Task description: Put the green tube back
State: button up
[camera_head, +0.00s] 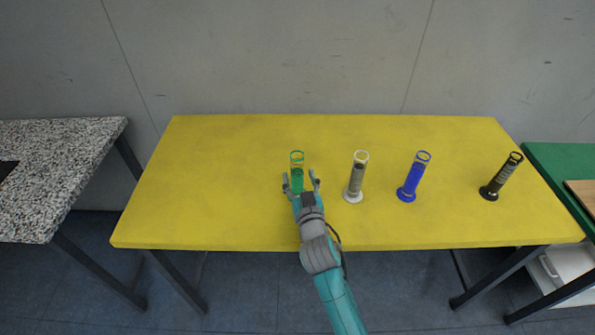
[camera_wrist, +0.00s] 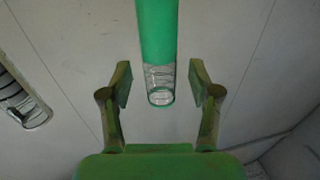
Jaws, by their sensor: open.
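The green tube (camera_head: 297,158) stands on the yellow table, left of the other tubes, its lower part partly hidden by my gripper in the head view. My gripper (camera_head: 301,182) is at the tube's near side, with its fingers spread. In the wrist view, the green tube (camera_wrist: 157,40) extends down from the top edge, and its clear rimmed end lies between the two fingers of my gripper (camera_wrist: 160,86). There are gaps on both sides, so the fingers do not touch it there.
On the yellow table (camera_head: 230,215) stand a white-based tube (camera_head: 355,178), a blue tube (camera_head: 413,178) and a black tube (camera_head: 501,177), all to the right. A speckled table (camera_head: 60,165) is at left, a green one (camera_head: 560,165) at right. The yellow table's left part is clear.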

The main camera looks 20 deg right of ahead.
jog(key=s+a, duration=0.1)
jog(key=s, duration=0.7)
jog(key=shift+s, duration=0.3)
jog(key=s+f+n+g+y, duration=0.1)
jog(key=s+f, duration=0.3)
jog(key=s, duration=0.7)
jog(key=s+f+n+g+y, duration=0.1)
jog(key=s+f, duration=0.3)
jog(key=s, duration=0.7)
jog(key=s+r, duration=0.2)
jog(key=s, duration=0.7)
jog(key=s+d+r+g, duration=0.1)
jog(key=s+r, duration=0.2)
jog(key=s, duration=0.7)
jog(key=shift+s+d+r+m, duration=0.15)
jog(key=shift+s+d+m, duration=0.05)
jog(key=shift+s+m, duration=0.1)
